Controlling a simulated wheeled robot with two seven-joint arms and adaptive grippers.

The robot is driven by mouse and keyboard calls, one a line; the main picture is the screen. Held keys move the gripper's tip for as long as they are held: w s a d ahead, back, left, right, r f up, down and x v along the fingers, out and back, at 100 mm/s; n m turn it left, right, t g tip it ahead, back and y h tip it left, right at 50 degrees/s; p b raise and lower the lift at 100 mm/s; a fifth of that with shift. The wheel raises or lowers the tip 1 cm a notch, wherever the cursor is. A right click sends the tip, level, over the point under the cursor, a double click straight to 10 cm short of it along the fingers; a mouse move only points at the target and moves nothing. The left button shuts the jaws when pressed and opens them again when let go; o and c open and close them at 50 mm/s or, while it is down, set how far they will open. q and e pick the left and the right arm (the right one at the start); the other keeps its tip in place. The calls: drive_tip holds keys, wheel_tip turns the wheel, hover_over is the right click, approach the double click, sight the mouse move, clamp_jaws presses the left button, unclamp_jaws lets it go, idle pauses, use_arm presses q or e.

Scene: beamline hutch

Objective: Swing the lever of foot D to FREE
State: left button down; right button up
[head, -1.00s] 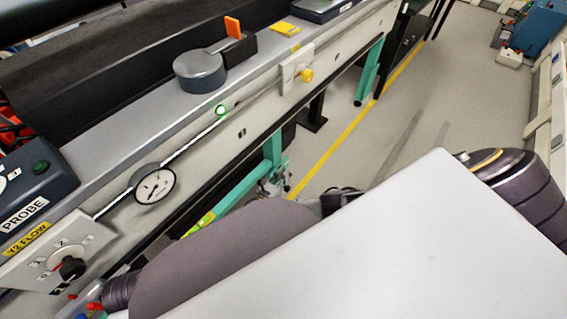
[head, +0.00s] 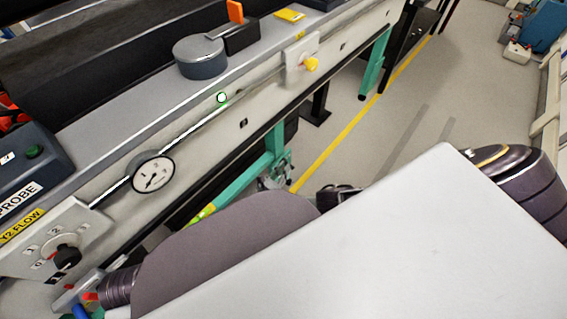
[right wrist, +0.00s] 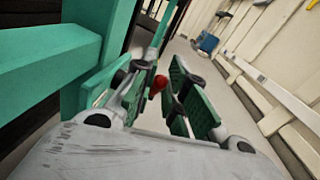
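My right gripper (right wrist: 163,88) shows in the right wrist view, its green-padded fingers apart. A red knob (right wrist: 160,83) shows in the gap between the fingertips; I cannot tell whether they touch it. It looks like the end of a lever, but no lever shaft or FREE mark can be read. A green frame leg (right wrist: 95,60) stands close on the left of the gripper. In the head view the gripper (head: 278,172) is small, beside the green leg (head: 245,178) under the bench, and partly hidden by my arm. No foot letter is legible.
The grey bench (head: 130,110) runs diagonally above the legs, with a gauge (head: 152,175) and the Y2 FLOW dial panel (head: 55,240) on its front. A yellow line (head: 345,140) marks the floor.

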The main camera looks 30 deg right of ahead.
drive_tip(key=o, duration=0.4)
drive_tip(key=shift+f, duration=0.1)
drive_tip(key=shift+r, duration=0.35)
drive_tip(key=shift+r, duration=4.7)
drive_tip(key=shift+s, duration=0.1)
